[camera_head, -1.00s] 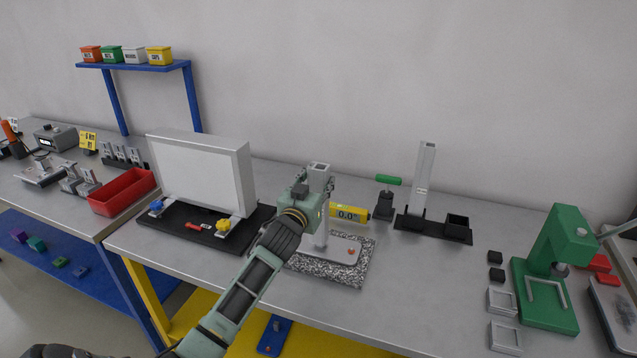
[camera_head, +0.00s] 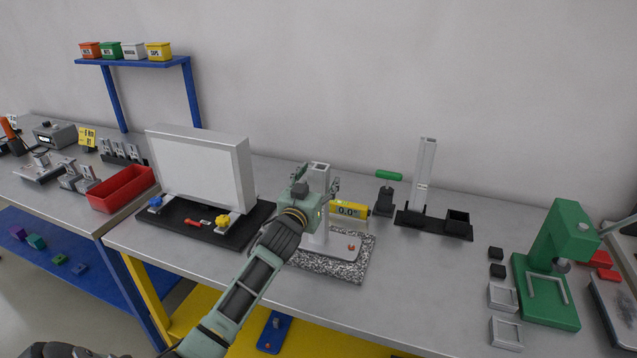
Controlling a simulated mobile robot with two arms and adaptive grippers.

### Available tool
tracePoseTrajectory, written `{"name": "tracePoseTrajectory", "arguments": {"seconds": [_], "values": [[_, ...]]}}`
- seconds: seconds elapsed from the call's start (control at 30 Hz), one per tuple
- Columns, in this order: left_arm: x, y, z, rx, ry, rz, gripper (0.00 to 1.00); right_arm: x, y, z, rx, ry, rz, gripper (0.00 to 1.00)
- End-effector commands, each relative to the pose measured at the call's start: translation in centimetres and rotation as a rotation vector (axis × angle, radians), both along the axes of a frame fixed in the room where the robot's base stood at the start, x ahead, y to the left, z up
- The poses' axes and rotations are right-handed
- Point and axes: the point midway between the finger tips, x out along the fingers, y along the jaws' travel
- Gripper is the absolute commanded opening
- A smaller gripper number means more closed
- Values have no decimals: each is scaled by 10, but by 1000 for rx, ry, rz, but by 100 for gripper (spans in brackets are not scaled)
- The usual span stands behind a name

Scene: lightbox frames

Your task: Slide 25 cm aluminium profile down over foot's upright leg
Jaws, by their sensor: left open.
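The aluminium profile (camera_head: 321,180) stands upright over the foot (camera_head: 346,244), a light grey plate with a red spot on a speckled granite block. The profile's square open top shows above my left gripper (camera_head: 328,190). My left gripper is open, with its fingers around the profile's upper part. The foot's upright leg is not visible apart from the profile; the gripper and arm cover part of the column. I cannot tell whether the profile's lower end is seated on the plate. My right gripper is not in view.
A yellow gauge (camera_head: 350,209) reading 0.0 is just right of the profile. Another profile (camera_head: 424,170) stands in a black holder behind right. A framed white panel (camera_head: 200,170) stands left on a black base. A green press (camera_head: 552,265) is at right. The front middle bench is clear.

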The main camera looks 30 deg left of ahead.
Motion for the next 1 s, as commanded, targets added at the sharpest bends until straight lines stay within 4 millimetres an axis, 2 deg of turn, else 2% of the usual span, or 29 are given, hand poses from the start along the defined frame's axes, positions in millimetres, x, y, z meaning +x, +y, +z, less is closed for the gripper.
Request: {"name": "tracePoseTrajectory", "arguments": {"seconds": [0.27,0.37,0.7,0.83,1.0], "values": [[-9,-2,-2,-1,4,0,60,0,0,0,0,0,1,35],[-22,-6,-2,0,3,0,60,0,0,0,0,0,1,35],[-89,-22,-2,-1,3,0,60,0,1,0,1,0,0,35],[-106,-27,-2,-2,3,0,60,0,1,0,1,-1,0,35],[-116,-29,-1,0,1,0,60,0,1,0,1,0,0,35]]}}
